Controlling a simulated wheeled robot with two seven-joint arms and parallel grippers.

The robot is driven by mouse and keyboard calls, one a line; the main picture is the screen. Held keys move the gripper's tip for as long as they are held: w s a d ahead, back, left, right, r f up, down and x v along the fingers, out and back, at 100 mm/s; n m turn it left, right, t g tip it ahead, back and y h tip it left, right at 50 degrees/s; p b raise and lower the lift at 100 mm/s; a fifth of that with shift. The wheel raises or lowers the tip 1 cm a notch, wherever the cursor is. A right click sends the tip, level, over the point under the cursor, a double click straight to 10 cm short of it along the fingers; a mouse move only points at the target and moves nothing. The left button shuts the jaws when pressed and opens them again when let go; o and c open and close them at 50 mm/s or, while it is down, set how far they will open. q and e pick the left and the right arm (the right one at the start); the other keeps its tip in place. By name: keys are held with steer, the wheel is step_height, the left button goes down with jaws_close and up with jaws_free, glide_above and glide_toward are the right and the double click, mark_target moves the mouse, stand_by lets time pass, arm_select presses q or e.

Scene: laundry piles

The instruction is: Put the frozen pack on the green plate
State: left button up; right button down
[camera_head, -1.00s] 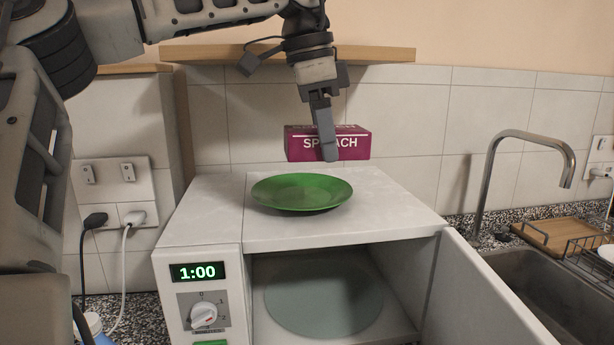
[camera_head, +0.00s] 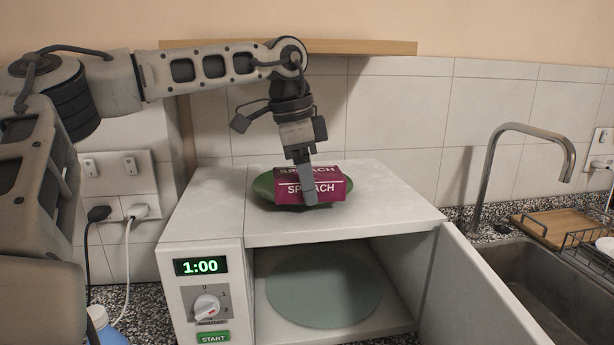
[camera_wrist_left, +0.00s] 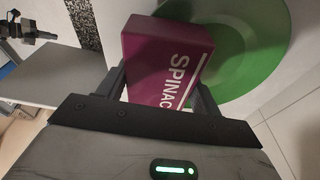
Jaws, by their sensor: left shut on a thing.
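The frozen pack (camera_head: 328,188) is a purple box marked SPINACH. My left gripper (camera_head: 309,198) is shut on it, with one finger across its front face. The pack is over the green plate (camera_head: 262,188) and hides most of it; I cannot tell for sure whether it touches the plate. The plate lies on top of the white microwave (camera_head: 390,205). In the left wrist view the pack (camera_wrist_left: 165,62) sits between the fingers, with the green plate (camera_wrist_left: 262,50) beyond it. My right gripper is not in view.
The microwave door (camera_head: 480,290) stands open at the right, showing a round turntable (camera_head: 325,285) inside. A tap (camera_head: 490,170), a sink (camera_head: 560,290) and a wooden board (camera_head: 545,228) are at the right. A wooden shelf (camera_head: 370,50) runs along the wall above. The microwave top's right side is clear.

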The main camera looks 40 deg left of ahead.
mark_target(293, 173)
arm_select(q)
steer(key=shift+f, duration=0.1)
steer(key=o, duration=1.2)
step_height(293, 173, up, 12)
steer(key=s+a, duration=0.1)
steer(key=s, duration=0.1)
steer(key=shift+a, duration=0.25)
steer(key=shift+w, duration=0.1)
